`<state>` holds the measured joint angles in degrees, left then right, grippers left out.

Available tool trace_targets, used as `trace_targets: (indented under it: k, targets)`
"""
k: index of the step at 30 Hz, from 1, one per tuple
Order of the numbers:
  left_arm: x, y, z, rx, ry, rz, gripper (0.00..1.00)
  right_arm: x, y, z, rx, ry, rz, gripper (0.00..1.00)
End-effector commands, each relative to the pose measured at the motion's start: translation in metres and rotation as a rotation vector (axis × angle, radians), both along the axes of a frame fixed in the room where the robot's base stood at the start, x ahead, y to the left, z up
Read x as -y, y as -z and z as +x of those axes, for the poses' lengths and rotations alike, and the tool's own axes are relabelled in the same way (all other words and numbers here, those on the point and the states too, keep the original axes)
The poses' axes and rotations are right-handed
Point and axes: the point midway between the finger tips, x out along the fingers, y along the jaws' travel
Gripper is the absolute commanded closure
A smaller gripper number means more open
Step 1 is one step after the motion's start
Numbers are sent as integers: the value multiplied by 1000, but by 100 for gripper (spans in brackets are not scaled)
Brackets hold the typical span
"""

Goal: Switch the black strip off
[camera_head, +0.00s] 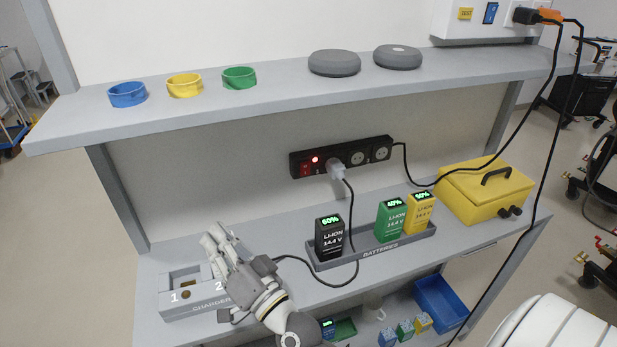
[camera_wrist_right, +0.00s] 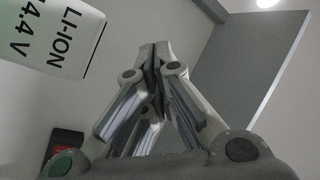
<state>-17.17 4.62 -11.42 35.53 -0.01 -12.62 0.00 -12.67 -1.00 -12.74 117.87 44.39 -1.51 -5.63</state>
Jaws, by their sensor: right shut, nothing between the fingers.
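The black strip (camera_head: 374,151) is fixed to the back panel under the upper shelf. A red switch (camera_head: 305,169) and a glowing red light (camera_head: 315,159) are at its left end. A pale plug (camera_head: 337,169) sits in one of its sockets. My right gripper (camera_head: 213,237) is over the charger, left of and below the strip, apart from it. In the wrist view its fingers (camera_wrist_right: 155,52) are together and empty. A dark piece with red on it (camera_wrist_right: 67,143) shows at lower left there, partly hidden; I cannot tell what it is. My left gripper is not in view.
The charger (camera_head: 170,312) and a tray (camera_head: 398,246) of black, green and yellow batteries stand on the lower shelf. A yellow box (camera_head: 470,198) is at right. Cables run from strip and plug. The upper shelf (camera_head: 270,99) overhangs the strip.

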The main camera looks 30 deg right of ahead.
Motion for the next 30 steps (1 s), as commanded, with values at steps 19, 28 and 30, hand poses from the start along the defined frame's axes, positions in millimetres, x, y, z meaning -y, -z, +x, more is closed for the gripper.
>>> trace_targets:
  k: [19,28,30]
  targets:
    - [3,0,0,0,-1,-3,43,126,-23,19,257,605,676,100]
    - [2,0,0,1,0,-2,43,159,16,5,239,895,881,100]
    - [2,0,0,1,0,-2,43,162,22,2,233,937,906,100]
